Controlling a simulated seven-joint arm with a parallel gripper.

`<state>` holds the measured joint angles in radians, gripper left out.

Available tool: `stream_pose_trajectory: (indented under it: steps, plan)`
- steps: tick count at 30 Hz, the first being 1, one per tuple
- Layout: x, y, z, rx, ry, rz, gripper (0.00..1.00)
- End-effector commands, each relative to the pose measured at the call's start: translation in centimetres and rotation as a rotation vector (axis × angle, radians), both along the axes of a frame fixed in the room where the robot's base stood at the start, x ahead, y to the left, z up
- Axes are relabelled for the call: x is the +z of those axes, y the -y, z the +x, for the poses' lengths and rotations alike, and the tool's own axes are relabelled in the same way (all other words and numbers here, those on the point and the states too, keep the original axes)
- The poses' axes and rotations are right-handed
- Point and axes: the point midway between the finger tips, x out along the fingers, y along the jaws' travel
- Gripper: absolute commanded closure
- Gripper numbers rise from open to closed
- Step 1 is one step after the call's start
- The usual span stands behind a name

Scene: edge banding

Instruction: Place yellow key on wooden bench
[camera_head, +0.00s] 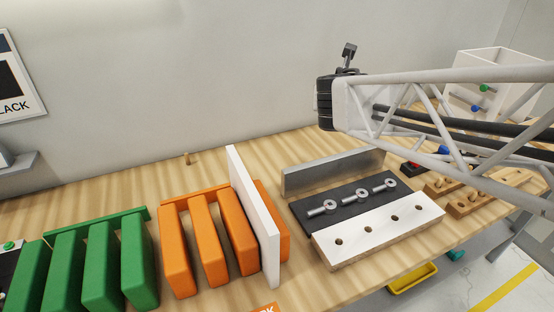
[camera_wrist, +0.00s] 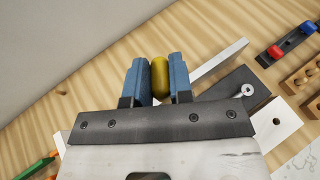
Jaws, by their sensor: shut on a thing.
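The yellow key (camera_wrist: 160,84) shows in the wrist view as a rounded yellow piece. My gripper (camera_wrist: 160,66) is shut on it, with one blue finger pad on each side. The lower part of the key is hidden by my gripper. The wooden bench (camera_head: 100,195) runs along the wall in the head view, and its bare wood (camera_wrist: 75,85) lies beneath the gripper in the wrist view. In the head view my arm end is raised above the bench's back side; the fingers and key cannot be made out there.
Green blocks (camera_head: 98,268) and orange blocks (camera_head: 203,240) stand at left, beside an upright white panel (camera_head: 255,220). A metal plate (camera_head: 333,171), a dark plate with eyebolts (camera_head: 350,204) and a white holed board (camera_head: 380,228) lie right of them. Bare wood shows behind the blocks.

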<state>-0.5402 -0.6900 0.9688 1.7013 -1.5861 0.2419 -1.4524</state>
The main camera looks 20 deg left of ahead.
Motion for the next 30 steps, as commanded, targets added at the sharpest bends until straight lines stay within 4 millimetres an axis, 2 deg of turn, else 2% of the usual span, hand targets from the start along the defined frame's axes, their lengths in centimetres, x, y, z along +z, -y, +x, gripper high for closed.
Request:
stream_pose_trajectory:
  steps: [1,6,15,30]
  plan:
    - [0.2,-0.7,-1.2,0.013,0.001,0.000,1.00]
    - [0.6,-2.4,-4.8,0.043,0.001,0.002,1.00]
    - [1.0,-4.6,-11.2,0.094,0.000,0.000,1.00]
    - [0.9,-6.0,-21.5,0.183,0.001,0.001,1.00]
